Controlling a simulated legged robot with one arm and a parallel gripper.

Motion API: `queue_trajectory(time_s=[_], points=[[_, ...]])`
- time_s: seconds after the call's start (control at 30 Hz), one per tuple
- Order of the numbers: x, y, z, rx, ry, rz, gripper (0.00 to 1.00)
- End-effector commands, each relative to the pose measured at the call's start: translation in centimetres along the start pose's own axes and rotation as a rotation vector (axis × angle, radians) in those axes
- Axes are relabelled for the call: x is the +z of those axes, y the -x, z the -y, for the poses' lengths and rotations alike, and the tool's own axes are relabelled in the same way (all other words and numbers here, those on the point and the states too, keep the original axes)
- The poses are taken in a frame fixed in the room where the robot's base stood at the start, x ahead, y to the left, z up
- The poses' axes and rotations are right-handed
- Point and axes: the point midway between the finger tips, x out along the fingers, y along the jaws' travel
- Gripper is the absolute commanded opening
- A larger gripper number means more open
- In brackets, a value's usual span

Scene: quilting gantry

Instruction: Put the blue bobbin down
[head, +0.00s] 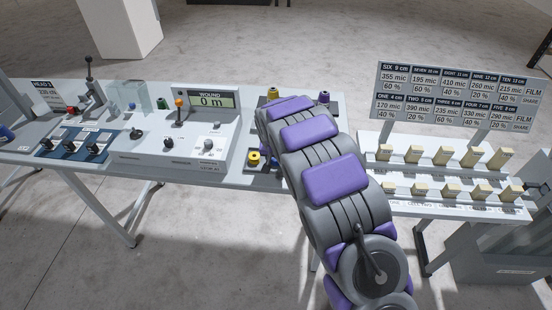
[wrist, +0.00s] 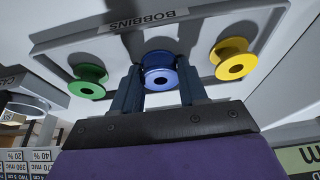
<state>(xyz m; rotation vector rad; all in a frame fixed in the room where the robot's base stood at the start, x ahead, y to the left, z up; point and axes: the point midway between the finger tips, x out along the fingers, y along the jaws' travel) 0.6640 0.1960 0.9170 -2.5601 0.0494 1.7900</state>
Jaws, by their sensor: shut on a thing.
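The blue bobbin (wrist: 160,76) shows in the wrist view between the two fingers of my gripper (wrist: 158,88), which is shut on it. It is in the middle of the grey tray (wrist: 112,44) labelled BOBBINS, between a green bobbin (wrist: 87,83) on the left and a yellow bobbin (wrist: 232,62) on the right. I cannot tell whether the blue bobbin touches the tray floor.
In the head view a yellow bobbin (head: 254,158), another yellow one (head: 272,93) and a purple one (head: 323,97) stand around my arm. A control box (head: 170,140) reading 0 m is at left. A rack of cream blocks (head: 440,205) and a sign board (head: 450,97) are at right.

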Motion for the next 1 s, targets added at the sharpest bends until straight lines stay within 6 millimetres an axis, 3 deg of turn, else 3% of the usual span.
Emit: queue_trajectory(time_s=[0.17,0.2,0.43,0.77,1.0], points=[[0.0,0.0,-0.2,-0.002,0.000,0.001,0.06],[0.0,0.1,-0.2,-0.002,-0.001,0.002,0.46],[0.0,0.1,-0.2,-0.002,0.000,0.001,0.68],[0.0,0.3,0.0,0.000,0.000,0.000,0.68],[-0.1,2.9,-0.1,-0.002,-0.001,0.000,0.68]])
